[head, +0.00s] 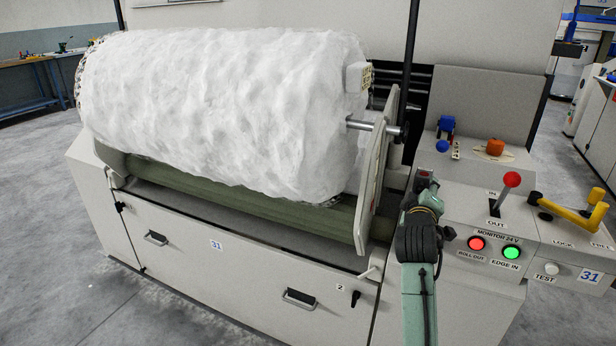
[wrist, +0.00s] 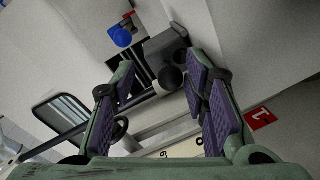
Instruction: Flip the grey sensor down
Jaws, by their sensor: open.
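A dark grey block with a rounded black end, which looks like the grey sensor (wrist: 164,45), shows in the wrist view just beyond my fingertips. My gripper (wrist: 160,78) is open, with one purple-padded finger on each side of the space below the block. The right fingertip overlaps the block's edge in the picture; I cannot tell whether they touch. In the head view my gripper (head: 427,186) is over the left edge of the control console, right of the roll's end plate. My arm and gripper hide much of that spot, and I cannot make out the sensor clearly there.
A large white fibre roll (head: 220,110) lies left of my gripper, with its end plate (head: 372,185) close by. The console (head: 465,205) carries a red-knobbed lever (head: 510,181), a blue knob (head: 442,146), an orange knob (head: 495,147) and a yellow handle (head: 575,214).

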